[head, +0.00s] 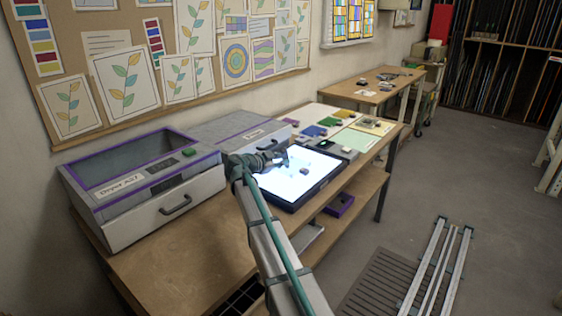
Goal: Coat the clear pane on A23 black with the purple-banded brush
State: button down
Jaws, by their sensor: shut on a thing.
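My gripper (280,160) is over the left far part of a lit white light panel (300,195) in a dark frame on the workbench. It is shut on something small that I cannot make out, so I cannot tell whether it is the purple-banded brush. A small brownish-purple piece (304,171) is on or just above the bright panel, right of my gripper. I cannot make out a clear pane against the glare, and no A23 label is readable.
A grey, purple-trimmed dryer box (185,206) with a handle stands left on the workbench (170,270). Another grey box (240,128) stands behind my gripper. Coloured mats with small blocks, including a blue one (313,131) and a green one (345,114), lie beyond the panel.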

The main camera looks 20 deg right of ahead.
jog(key=shift+f+b, duration=0.55)
jog(key=shift+b, duration=0.9)
dwell(0.5)
jog(key=shift+w+d+b, duration=0.45)
jog(key=shift+d+b, duration=0.05)
jog(key=shift+d, duration=0.15)
jog(key=shift+w+d+r+b, duration=0.1)
jog(key=shift+w+d+b, duration=0.45)
jog(key=shift+d, duration=0.45)
jog(key=shift+w+d+f+b, duration=0.1)
jog(key=shift+w+d+b, duration=0.45)
jog(key=shift+d, duration=0.5)
jog(key=shift+w+d+r+b, duration=0.1)
jog(key=shift+w+d+b, duration=0.45)
jog(key=shift+d, duration=0.45)
jog(key=shift+w+d+b, duration=0.3)
jog(key=shift+d+b, duration=0.05)
jog(key=shift+d, duration=0.15)
jog(key=shift+w+d+b, duration=0.3)
jog(key=shift+d, duration=0.3)
